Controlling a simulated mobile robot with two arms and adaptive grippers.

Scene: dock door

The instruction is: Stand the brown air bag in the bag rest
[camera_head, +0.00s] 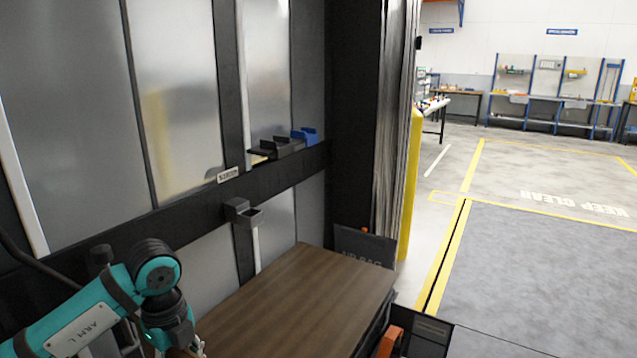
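I see no thing that I can clearly tell as the brown air bag. A dark upright panel (362,248) stands at the far right end of a brown wood-grained table top (300,300). Its partly legible lettering seems to end in "BAG". I cannot tell whether this panel is part of the bag rest. My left arm comes in at the lower left. Its gripper (190,348) is at the bottom edge, left of the table top, mostly cut off, so its fingers cannot be read. My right gripper is not in view.
A metal door with dark frames fills the left. A ledge on it holds black holders (277,148) and a blue one (304,136). A grey bracket (242,211) sits lower. An orange part (388,342) is at bottom right. A yellow post (411,185) borders open floor.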

